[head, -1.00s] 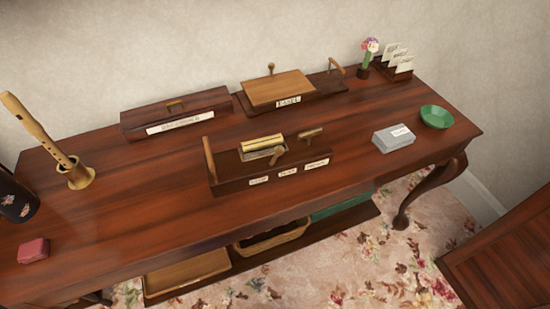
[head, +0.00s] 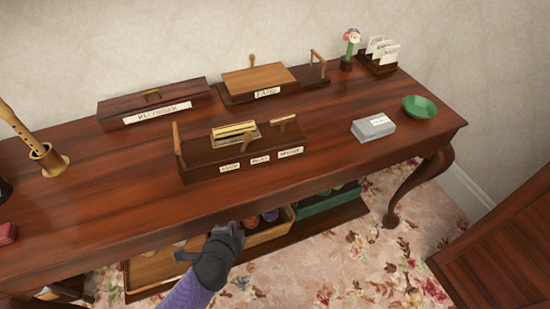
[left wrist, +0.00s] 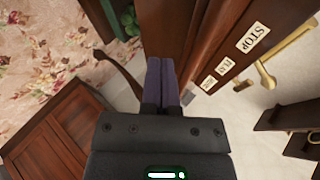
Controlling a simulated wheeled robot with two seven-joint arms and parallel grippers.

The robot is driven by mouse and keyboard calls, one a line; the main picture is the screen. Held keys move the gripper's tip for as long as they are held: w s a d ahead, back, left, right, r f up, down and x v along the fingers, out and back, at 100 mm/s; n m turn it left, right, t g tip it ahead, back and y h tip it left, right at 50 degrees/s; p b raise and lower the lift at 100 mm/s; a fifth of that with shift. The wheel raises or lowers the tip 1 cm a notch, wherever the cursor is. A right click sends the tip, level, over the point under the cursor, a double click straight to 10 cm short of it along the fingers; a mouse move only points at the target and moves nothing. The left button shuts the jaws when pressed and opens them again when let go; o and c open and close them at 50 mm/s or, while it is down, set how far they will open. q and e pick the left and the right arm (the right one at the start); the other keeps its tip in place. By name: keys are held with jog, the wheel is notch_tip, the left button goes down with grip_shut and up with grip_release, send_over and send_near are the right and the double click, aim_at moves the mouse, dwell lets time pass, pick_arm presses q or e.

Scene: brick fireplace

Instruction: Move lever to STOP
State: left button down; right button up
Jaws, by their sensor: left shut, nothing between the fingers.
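A dark wooden box (head: 205,172) with a brass roller on top stands on the table. Its front carries three small labels. The middle one looks like PLAY; the left wrist view shows the STOP label (left wrist: 253,37) clearly at one end. My left gripper (head: 232,228) is shut and empty, in front of the table edge, below and apart from the box. My right gripper is out of view.
A recorder case (head: 150,106), a wooden board unit (head: 258,80), a grey box (head: 373,127) and a green bowl (head: 420,107) stand on the table (head: 330,165). A recorder in a holder (head: 49,160) is at left. Baskets sit on the lower shelf. The tabletop before the lever box is clear.

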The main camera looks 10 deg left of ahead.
aim_at(246, 142)
pick_arm(q)
jog(key=w+d+r+m+t, duration=0.2)
jog(key=w+r+m+t, duration=0.3)
jog(key=r, duration=0.7)
jog(key=w+m, duration=0.2)
jog(key=shift+w+d+h+b, duration=0.15)
jog(key=shift+w+h+b, duration=0.15)
jog(key=shift+w+b, duration=0.1)
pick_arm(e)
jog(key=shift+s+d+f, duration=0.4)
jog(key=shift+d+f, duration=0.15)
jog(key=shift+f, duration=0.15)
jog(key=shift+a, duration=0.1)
pick_arm(q)
jog(key=b+x, duration=0.2)
jog(key=x, duration=0.3)
jog(key=shift+w+f, duration=0.15)
jog(key=shift+w, duration=0.15)
jog(key=b+x, duration=0.1)
jog(key=x, duration=0.2)
jog(key=shift+w+b, duration=0.3)
jog(key=shift+b, duration=0.1)
jog(key=shift+w, duration=0.35)
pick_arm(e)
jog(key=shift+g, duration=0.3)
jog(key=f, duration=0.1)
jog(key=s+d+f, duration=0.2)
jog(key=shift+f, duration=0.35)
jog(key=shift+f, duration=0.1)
